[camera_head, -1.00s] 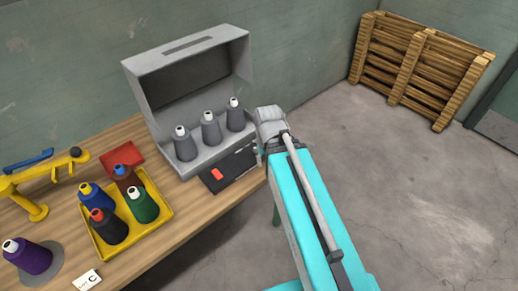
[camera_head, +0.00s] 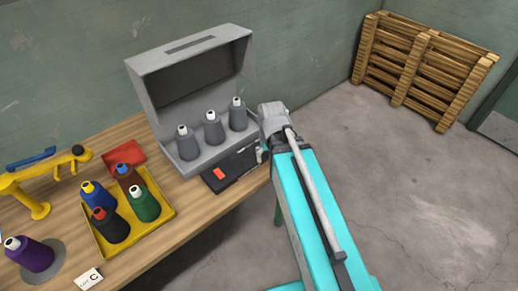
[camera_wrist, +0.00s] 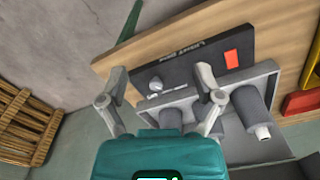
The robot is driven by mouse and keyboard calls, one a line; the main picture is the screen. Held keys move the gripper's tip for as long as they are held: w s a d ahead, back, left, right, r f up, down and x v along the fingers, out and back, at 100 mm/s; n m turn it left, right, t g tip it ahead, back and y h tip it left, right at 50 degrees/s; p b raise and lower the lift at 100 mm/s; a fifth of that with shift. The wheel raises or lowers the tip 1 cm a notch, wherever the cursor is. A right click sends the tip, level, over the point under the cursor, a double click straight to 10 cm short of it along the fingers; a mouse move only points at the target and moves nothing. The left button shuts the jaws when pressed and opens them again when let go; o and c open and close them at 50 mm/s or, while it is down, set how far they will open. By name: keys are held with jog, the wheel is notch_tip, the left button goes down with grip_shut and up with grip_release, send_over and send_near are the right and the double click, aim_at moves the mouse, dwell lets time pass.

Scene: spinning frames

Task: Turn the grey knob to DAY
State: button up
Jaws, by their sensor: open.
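The grey knob (camera_wrist: 155,87) sits on a dark control panel (camera_wrist: 185,66) at the front of the light cabinet in the wrist view. Lettering on the panel appears upside down, and I cannot read the knob's setting. My gripper (camera_wrist: 160,74) is open, with one finger to each side of the knob in the picture; I see no contact. In the head view the panel (camera_head: 240,166) lies at the table's right end, and my arm hides the knob and most of the gripper there. A red piece (camera_wrist: 232,59) sits on the panel.
A grey light cabinet (camera_head: 165,72) holds grey cones (camera_head: 213,130) close behind the panel. A yellow tray (camera_head: 163,222) with several coloured cones, a red tray (camera_head: 127,152) and a yellow stand (camera_head: 38,187) are left. A wooden pallet (camera_head: 425,60) leans at the far wall.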

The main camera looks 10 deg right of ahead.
aim_at(259, 148)
jog(key=w+f+n+b, duration=0.2)
jog(key=w+n, duration=0.7)
jog(key=w, duration=0.9)
jog(key=shift+w+d+f, duration=0.25)
jog(key=shift+d, duration=0.1)
jog(key=shift+f, duration=0.1)
notch_tip(259, 148, down, 14)
jog(key=b, duration=1.4)
jog(key=shift+r, duration=0.25)
jog(key=shift+c, duration=0.3)
jog(key=c, duration=1.1)
